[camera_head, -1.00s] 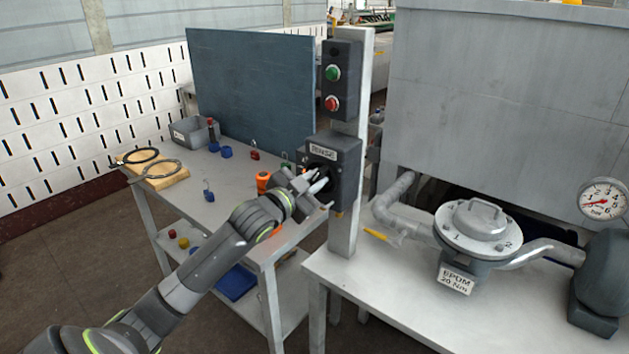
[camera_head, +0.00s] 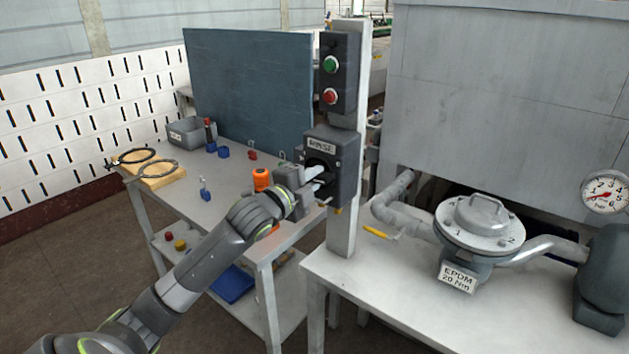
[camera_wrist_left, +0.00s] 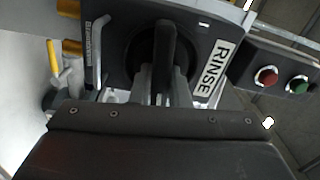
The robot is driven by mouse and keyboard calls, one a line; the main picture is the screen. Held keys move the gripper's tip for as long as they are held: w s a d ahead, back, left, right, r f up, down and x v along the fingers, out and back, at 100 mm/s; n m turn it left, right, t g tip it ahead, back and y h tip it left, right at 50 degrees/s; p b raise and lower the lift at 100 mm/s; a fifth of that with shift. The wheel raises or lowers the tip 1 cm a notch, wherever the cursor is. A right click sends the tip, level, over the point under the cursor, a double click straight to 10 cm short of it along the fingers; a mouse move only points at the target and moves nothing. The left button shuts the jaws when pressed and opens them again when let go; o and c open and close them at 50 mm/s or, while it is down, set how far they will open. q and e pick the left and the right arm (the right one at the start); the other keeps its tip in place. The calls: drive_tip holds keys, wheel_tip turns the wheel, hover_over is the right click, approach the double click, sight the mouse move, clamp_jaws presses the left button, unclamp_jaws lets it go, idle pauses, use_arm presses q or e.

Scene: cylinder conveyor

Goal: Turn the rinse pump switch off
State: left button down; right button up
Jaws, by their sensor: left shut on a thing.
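The rinse pump switch box (camera_head: 347,170) is a dark grey box labelled RINSE, mounted on a pale post. In the left wrist view its black rotary handle (camera_wrist_left: 166,50) stands out from a round black dial, beside the RINSE label (camera_wrist_left: 214,68). My left gripper (camera_head: 318,182) is at the front of the box, its fingers shut on the handle. In the left wrist view the gripper's fingers (camera_wrist_left: 160,85) lie on either side of the handle's near end. The gripper hides part of the dial in the head view. My right gripper is not in view.
A button box with a green button (camera_head: 330,64) and a red button (camera_head: 330,96) sits above on the post. A workbench (camera_head: 215,178) with small parts stands left. Right, a pale table (camera_head: 350,285) carries a flanged housing (camera_head: 480,222) and a gauge (camera_head: 604,192).

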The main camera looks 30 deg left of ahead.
use_arm(q)
drive_tip(key=shift+f+m, duration=0.15)
drive_tip(key=shift+m, duration=0.55)
drive_tip(key=c, duration=1.4)
unclamp_jaws()
drive_tip(key=shift+s+a+p, duration=0.2)
drive_tip(key=shift+s+p, duration=0.2)
drive_tip(key=shift+s, duration=2.5)
drive_tip(key=shift+s+a+p, duration=0.25)
drive_tip(key=shift+s+p, duration=0.15)
drive_tip(key=shift+s, duration=2.5)
drive_tip(key=shift+s+a+p, duration=0.2)
drive_tip(key=shift+s+p, duration=0.2)
drive_tip(key=shift+s, duration=2.5)
drive_tip(key=shift+w+a, duration=0.1)
